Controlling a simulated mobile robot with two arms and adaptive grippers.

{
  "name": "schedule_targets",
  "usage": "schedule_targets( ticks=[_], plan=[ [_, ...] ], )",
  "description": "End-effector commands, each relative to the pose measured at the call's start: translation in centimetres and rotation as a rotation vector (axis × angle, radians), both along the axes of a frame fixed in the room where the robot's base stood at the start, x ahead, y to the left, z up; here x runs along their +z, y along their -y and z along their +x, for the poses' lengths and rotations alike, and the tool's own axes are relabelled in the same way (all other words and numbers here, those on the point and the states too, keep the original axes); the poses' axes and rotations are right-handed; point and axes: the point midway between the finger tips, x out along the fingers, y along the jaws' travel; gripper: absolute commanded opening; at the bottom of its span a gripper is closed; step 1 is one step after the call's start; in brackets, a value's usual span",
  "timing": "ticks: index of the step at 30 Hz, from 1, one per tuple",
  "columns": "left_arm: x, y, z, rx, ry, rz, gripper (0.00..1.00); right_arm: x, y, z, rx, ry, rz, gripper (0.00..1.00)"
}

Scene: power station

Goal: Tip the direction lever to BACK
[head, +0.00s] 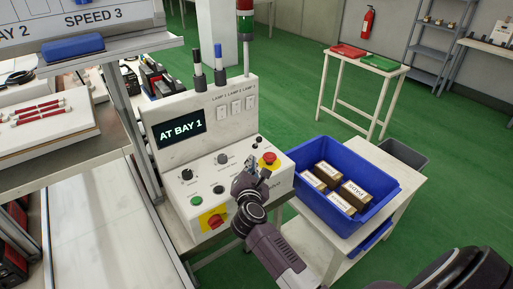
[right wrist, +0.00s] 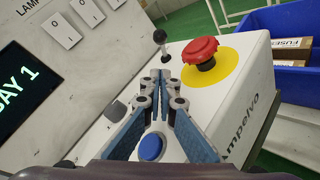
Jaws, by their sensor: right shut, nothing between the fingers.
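The white control panel (head: 232,172) stands in the middle of the head view, with its screen (head: 180,135) reading "AT BAY 1". A small lever with a black ball knob (right wrist: 160,37) stands on the sloping panel in the right wrist view, beside the red mushroom button (right wrist: 200,52). My right gripper (head: 258,165) is shut and empty over the right part of the panel. In the wrist view its fingertips (right wrist: 162,78) point at the lever's base, apparently just short of it. I cannot read the lever's markings. My left gripper is not in view.
A blue button (right wrist: 151,147) lies beneath the fingers. A red knob on a yellow plate (head: 212,219) and a green button (head: 196,200) sit at the panel's front. A blue crate (head: 388,187) of boxes stands close on the right. Lamp switches (head: 236,108) are on the upright face.

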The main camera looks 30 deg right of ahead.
Motion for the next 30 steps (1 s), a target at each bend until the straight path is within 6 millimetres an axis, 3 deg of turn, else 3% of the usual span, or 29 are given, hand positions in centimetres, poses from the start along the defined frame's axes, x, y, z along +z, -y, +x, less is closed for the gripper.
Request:
schedule_targets(
  ticks=[3, 12, 30],
  plan=[
    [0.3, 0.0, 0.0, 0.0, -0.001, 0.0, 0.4, -0.2, 1.1, 1.8, 0.001, 0.0, -0.003, 0.0],
    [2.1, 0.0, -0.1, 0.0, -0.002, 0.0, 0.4, 1.4, 3.8, 3.3, 0.002, 0.001, -0.001, 0.0],
    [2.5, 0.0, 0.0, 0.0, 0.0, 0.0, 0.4, 1.6, 4.0, 4.1, 0.0, -0.016, 0.002, 0.0]
  ],
)
